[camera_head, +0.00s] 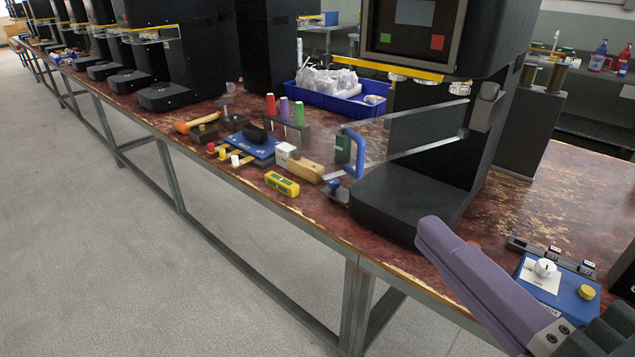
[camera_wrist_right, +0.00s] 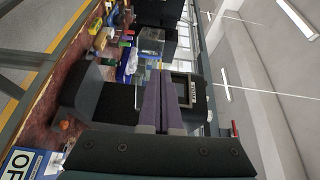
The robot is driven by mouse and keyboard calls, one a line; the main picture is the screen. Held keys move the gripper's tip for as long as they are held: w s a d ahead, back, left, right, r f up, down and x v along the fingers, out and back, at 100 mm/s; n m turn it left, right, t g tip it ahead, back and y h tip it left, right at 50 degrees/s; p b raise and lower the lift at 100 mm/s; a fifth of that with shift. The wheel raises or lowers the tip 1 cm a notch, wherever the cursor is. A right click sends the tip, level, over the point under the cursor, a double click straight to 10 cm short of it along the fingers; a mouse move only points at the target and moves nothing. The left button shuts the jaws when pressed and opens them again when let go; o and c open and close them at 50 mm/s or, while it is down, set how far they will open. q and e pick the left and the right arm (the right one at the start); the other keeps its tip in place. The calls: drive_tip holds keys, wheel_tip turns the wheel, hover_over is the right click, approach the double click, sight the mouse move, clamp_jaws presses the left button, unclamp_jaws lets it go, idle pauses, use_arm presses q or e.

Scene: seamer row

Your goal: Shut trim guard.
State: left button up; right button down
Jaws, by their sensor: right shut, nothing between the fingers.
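The trim guard (camera_head: 405,133) is a clear panel with a metal lower edge, hinged at the right of the near black machine (camera_head: 415,200). It stands swung out from the machine, with its blue handle (camera_head: 354,153) at its free left end. My right gripper (camera_head: 432,230) has purple fingers, shut and empty, in front of the machine's base and apart from the guard. In the wrist view the fingers (camera_wrist_right: 161,75) lie together. My left gripper is not in view.
A blue control box (camera_head: 558,288) with knobs sits at the bench's right. Left of the guard are a yellow block (camera_head: 282,184), a wooden-handled brush (camera_head: 305,169) and coloured spools (camera_head: 285,110). A blue bin (camera_head: 335,102) stands behind. The floor in front is clear.

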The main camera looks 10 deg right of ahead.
wheel_tip(320, 180, down, 2)
drive_tip(key=d+m+h, duration=0.1)
use_arm(q)
drive_tip(key=shift+p, duration=0.5)
use_arm(e)
approach(361, 163)
drive_tip(key=w, duration=0.6)
drive_tip(key=shift+w+a+f, duration=0.15)
drive_tip(key=shift+w+a, duration=0.25)
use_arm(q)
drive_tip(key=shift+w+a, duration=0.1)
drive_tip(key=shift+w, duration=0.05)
use_arm(e)
drive_tip(key=shift+a+m+h, duration=0.1)
drive_tip(key=shift+m+h, duration=0.2)
